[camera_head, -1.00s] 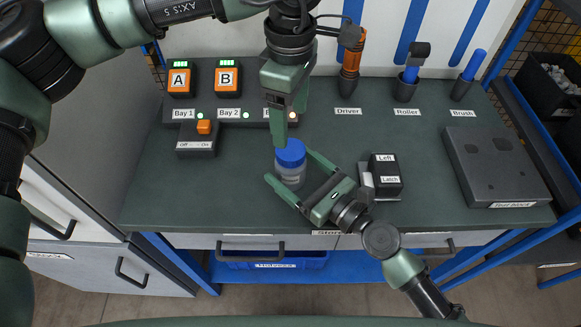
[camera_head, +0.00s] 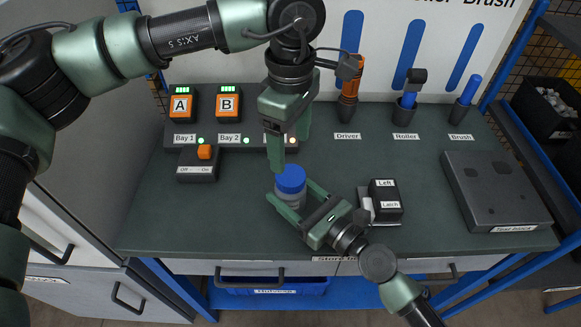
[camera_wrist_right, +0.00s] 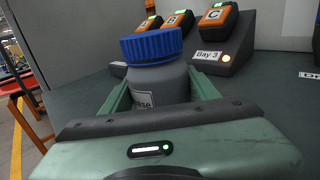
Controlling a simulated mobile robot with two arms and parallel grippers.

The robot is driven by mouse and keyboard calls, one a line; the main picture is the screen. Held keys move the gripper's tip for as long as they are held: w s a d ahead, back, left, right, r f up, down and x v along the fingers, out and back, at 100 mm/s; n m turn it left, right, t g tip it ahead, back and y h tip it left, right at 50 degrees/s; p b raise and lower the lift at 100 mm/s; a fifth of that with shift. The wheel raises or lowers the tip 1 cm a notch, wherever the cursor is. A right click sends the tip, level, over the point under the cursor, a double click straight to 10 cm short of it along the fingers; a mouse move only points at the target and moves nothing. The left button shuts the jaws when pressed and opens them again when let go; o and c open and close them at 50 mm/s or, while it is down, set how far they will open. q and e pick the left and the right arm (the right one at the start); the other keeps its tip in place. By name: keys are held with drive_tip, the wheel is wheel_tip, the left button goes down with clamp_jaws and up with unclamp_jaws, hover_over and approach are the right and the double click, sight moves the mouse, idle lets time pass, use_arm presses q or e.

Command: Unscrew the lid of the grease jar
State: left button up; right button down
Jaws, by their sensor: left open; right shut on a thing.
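The grease jar (camera_head: 290,198) stands on the dark bench, a translucent grey body with a blue lid (camera_head: 291,178) on top. In the right wrist view the jar body (camera_wrist_right: 160,85) is upright between my fingers, its label partly hidden, and the ribbed blue lid (camera_wrist_right: 152,46) sits on it. My right gripper (camera_head: 295,200) is shut on the jar body from the front right, below the lid.
Behind are the charging bays with orange batteries (camera_head: 180,104) and a switch box (camera_head: 198,163). A Left/Latch block (camera_head: 385,197) stands close right of my right gripper. The driver (camera_head: 349,90), roller (camera_head: 409,88) and brush (camera_head: 466,92) stand at the back.

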sight(291, 175)
use_arm(q)
drive_tip(key=m, duration=1)
drive_tip(key=shift+m, duration=0.4)
drive_tip(key=m, duration=0.4)
drive_tip(key=shift+m, duration=0.3)
drive_tip(key=m, duration=0.5)
drive_tip(key=shift+f+m, duration=0.4)
drive_tip(key=shift+f, duration=3.6)
